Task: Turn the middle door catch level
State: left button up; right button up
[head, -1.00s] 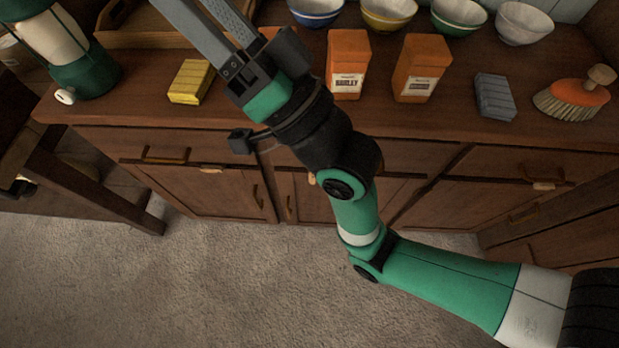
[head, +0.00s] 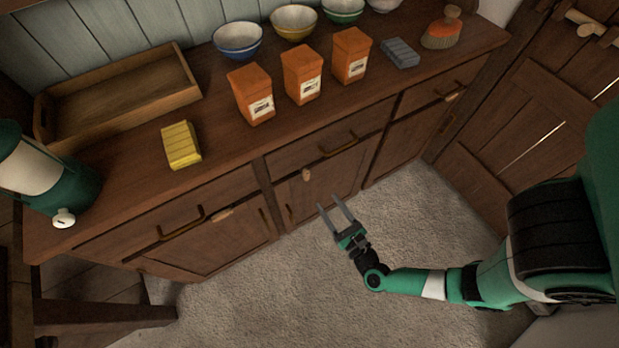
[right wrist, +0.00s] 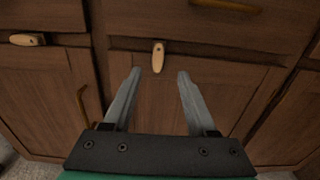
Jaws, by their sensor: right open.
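The middle door catch (head: 306,174) is a small pale wooden turn-piece at the top of the middle cupboard door (head: 330,185), below the middle drawer. In the right wrist view the catch (right wrist: 158,57) stands upright, its long side vertical. My right gripper (head: 335,207) is open and empty in front of the middle door. In the right wrist view its two fingers (right wrist: 159,74) point towards the catch, which shows just beyond and between the tips, apart from them. My left gripper is not in view.
The left door's catch (head: 222,215) lies roughly level, as does the right one (head: 454,95). The middle drawer handle (head: 339,147) is above the middle catch. Orange boxes (head: 302,76), a yellow block (head: 181,145) and a wooden tray (head: 118,98) stand on the counter. The carpet (head: 300,290) is clear.

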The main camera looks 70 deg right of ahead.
aim_at(307, 175)
jog(key=b+x, duration=0.2)
jog(key=x, duration=0.9)
jog(key=shift+w+a+b, duration=0.1)
jog(key=shift+a+b, duration=0.05)
jog(key=shift+b, duration=0.15)
grip_shut()
